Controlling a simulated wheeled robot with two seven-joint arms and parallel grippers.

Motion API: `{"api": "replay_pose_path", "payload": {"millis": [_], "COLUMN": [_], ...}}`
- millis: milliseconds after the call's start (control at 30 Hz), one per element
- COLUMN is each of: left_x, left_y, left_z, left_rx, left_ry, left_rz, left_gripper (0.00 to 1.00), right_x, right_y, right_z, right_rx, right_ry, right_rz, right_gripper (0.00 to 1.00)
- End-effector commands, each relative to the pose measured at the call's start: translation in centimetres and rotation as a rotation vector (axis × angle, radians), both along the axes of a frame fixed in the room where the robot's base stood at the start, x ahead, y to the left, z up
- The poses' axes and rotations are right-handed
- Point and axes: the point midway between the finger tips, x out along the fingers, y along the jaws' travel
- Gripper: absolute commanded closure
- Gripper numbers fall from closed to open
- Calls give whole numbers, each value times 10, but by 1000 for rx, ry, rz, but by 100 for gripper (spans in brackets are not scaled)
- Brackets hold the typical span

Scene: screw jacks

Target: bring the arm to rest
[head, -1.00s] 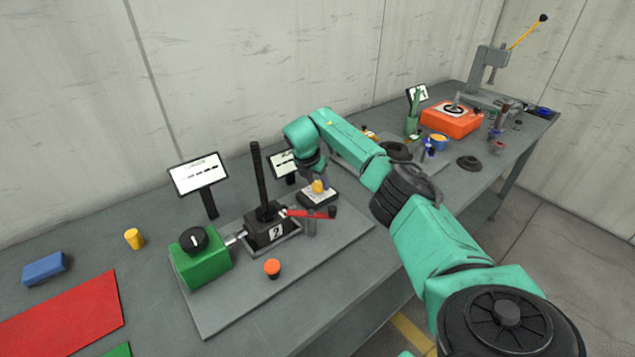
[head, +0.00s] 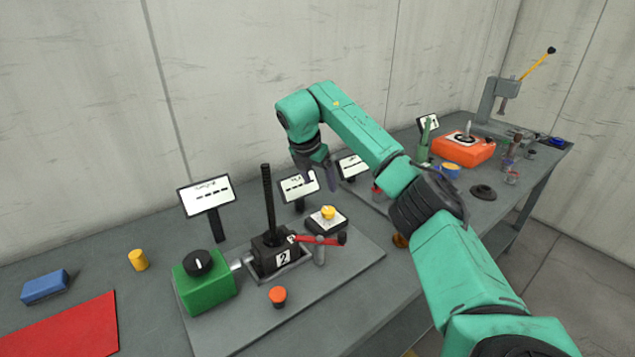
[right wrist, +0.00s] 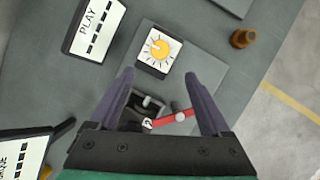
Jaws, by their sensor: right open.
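My right gripper (head: 321,182) is open and empty, hanging above the bench near the small sign boards. In the right wrist view its two fingers (right wrist: 159,76) stand apart with nothing between the tips. Below it is the dial plate (head: 338,224) with a yellow knob (head: 328,212), apart from the fingers; the knob also shows in the right wrist view (right wrist: 159,49). A black screw jack marked 2 (head: 270,250) with an upright threaded rod stands left of the dial, with a red lever (head: 320,240) at its right. My left gripper is not in view.
A green box (head: 205,285) with a black knob joins the jack. An orange button (head: 278,296) is in front. A sign (head: 207,195), yellow cylinder (head: 138,260), blue block (head: 45,287) and red mat (head: 65,330) lie left. An orange box (head: 462,150) and a press (head: 495,100) stand far right.

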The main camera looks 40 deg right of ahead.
Motion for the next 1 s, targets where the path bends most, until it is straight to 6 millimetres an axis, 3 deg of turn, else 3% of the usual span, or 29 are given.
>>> {"api": "replay_pose_path", "payload": {"millis": [167,667,1000], "left_x": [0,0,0], "left_y": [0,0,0], "left_z": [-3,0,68], "left_rx": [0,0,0], "left_ry": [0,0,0], "left_rz": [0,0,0], "left_gripper": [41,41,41], "right_x": [-3,-2,-2], "right_y": [5,5,5], "right_z": [14,16,84], "right_rx": [0,0,0], "right_ry": [1,2,1], "right_rz": [0,1,1], "right_gripper": [18,18,18]}}
